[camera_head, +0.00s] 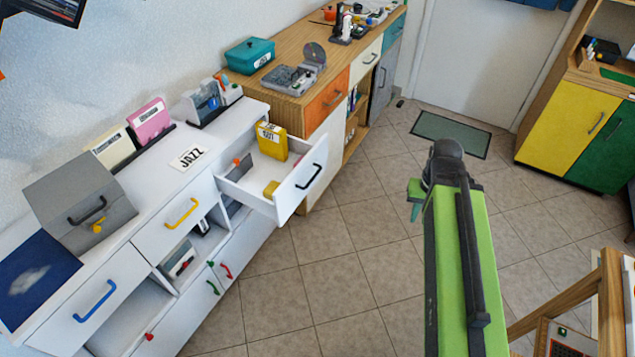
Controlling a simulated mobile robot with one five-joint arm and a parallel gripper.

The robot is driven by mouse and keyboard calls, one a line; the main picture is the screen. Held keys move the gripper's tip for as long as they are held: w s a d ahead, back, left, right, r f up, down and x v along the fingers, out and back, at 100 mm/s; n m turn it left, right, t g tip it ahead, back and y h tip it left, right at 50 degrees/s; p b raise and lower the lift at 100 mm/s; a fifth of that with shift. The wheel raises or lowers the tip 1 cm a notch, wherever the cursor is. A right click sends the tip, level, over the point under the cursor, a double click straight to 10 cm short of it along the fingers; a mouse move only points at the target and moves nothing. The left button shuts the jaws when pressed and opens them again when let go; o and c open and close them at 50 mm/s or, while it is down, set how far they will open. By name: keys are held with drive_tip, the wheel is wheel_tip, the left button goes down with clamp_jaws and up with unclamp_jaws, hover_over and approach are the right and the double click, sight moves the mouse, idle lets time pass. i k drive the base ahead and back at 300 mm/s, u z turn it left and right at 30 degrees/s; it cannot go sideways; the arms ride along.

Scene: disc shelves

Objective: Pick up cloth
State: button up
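I cannot clearly make out a cloth. A small yellow block-like thing (271,189) lies in the open white drawer (304,186), near its front. It may be a folded cloth, but it is too small to tell. A flat dark blue piece (40,280) with a pale blotch lies on the left end of the white cabinet top; its material is unclear. My green and black arm reaches up from the lower right. My gripper (415,200) shows partly at its far end, over open floor, right of the drawer and apart from it. Its fingers are mostly hidden.
A yellow box (271,141) stands in the drawer's back. The white cabinet (152,254) holds a grey box (80,196), a JAZZ card (190,157) and sleeves. A wooden cabinet (290,85) stands beyond. Tiled floor (350,260) is clear. Wooden furniture (560,305) stands lower right.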

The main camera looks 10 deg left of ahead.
sight(269, 189)
drive_tip(key=u, duration=1.5)
drive_tip(key=i, duration=0.1)
drive_tip(key=z, duration=2.2)
drive_tip(key=k, duration=1.75)
drive_tip(key=u, duration=1.1)
drive_tip(key=i, duration=1)
drive_tip(key=z, duration=0.05)
